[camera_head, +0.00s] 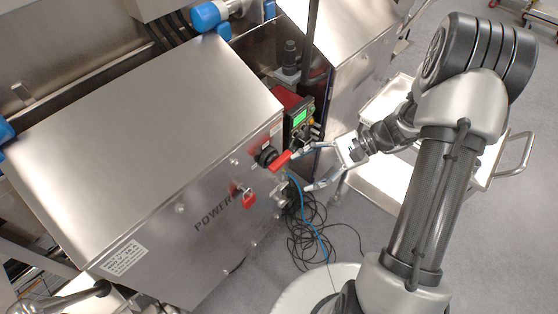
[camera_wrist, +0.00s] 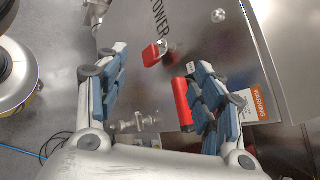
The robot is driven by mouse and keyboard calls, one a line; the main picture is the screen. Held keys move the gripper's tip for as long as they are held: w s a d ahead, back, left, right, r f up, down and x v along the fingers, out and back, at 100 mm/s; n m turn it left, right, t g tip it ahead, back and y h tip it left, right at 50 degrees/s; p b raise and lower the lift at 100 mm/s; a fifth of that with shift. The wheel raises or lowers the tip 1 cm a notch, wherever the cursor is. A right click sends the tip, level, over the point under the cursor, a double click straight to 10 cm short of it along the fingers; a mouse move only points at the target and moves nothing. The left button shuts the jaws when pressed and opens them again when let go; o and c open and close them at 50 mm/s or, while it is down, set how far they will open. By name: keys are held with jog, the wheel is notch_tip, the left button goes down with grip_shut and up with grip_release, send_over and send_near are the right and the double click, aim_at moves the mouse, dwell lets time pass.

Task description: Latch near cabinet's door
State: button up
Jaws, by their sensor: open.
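The near cabinet (camera_head: 150,130) is a steel box with POWER lettering on its front face; this face also fills the upper right of the wrist view (camera_wrist: 225,60). A red handle (camera_head: 280,160) on a black round base sticks out near the face's right end. In the wrist view the red handle (camera_wrist: 182,104) is beside the inner side of the right finger; contact is unclear. A red padlock (camera_head: 249,199) hangs on the face to its left, and shows ahead between the fingers in the wrist view (camera_wrist: 152,55). My gripper (camera_head: 299,172) is open and holds nothing.
A control unit with a green screen (camera_head: 300,117) is just behind the handle. Black and blue cables (camera_head: 318,230) lie on the floor below. A second steel cabinet (camera_head: 345,40) stands behind, and a white cart (camera_head: 395,100) is behind my arm. Grey floor is open at lower right.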

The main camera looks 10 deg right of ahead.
jog(key=w+d+f+m+t+y+p, duration=0.1)
jog(key=d+f+m+t, duration=0.25)
jog(key=f, duration=0.35)
jog(key=d+f+m+t+y, duration=0.1)
jog(key=d+f+m+t, duration=0.1)
jog(key=f+m+t, duration=0.3)
jog(key=m+t+h+p, duration=0.1)
jog(key=m+t+h, duration=0.2)
jog(key=m+t, duration=0.4)
send_near(285, 187)
jog(key=shift+m+g, duration=0.35)
jog(key=shift+g, duration=0.4)
jog(key=x, duration=0.3)
jog(key=b+x, duration=0.1)
jog(key=x, duration=0.7)
jog(key=shift+w+d+r, duration=0.1)
jog(key=shift+d+r, duration=0.1)
jog(key=shift+r, duration=0.2)
jog(key=c, duration=1.1)
